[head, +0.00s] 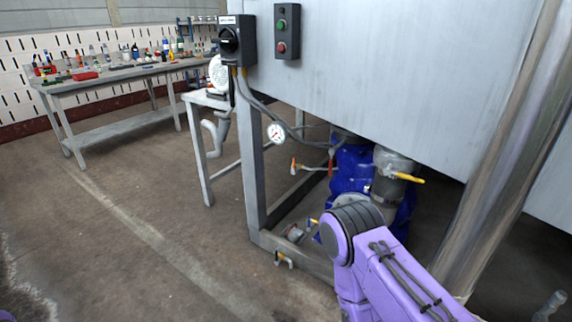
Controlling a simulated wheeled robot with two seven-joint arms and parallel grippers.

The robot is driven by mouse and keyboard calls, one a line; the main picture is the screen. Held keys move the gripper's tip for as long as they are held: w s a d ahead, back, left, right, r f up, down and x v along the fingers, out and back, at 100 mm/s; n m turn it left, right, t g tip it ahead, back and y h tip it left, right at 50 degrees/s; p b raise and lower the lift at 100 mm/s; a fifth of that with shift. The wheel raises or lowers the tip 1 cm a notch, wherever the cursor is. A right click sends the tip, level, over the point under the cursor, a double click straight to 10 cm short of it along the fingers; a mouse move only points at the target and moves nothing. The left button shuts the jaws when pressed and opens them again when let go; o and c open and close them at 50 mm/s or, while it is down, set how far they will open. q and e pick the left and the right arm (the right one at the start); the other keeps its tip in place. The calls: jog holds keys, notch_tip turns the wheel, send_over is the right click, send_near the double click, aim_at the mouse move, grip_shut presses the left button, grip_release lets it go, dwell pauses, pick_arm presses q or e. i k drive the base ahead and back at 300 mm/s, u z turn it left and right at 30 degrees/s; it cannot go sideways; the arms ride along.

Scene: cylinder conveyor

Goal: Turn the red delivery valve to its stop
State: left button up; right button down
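A small red-orange handle (293,165) hangs upright on a thin pipe under the grey machine housing, left of the blue pump. A second thin red part (331,163) is close to the pump's upper left. I cannot tell for sure which is the delivery valve. The blue pump (352,170) stands inside the steel frame, partly hidden by my purple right arm, which comes in from the lower right. Neither gripper shows. My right arm's far end is out of sight, and only a sliver of purple shows at the bottom left corner.
A white gauge (276,133) hangs on a hose in front of the frame. A cluttered workbench (110,75) stands back left. The floor (130,220) at left is clear.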

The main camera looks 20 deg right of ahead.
aim_at(331, 151)
jog(key=i, duration=0.85)
jog(key=z, duration=0.2)
jog(key=k, duration=0.45)
jog(key=z, duration=0.6)
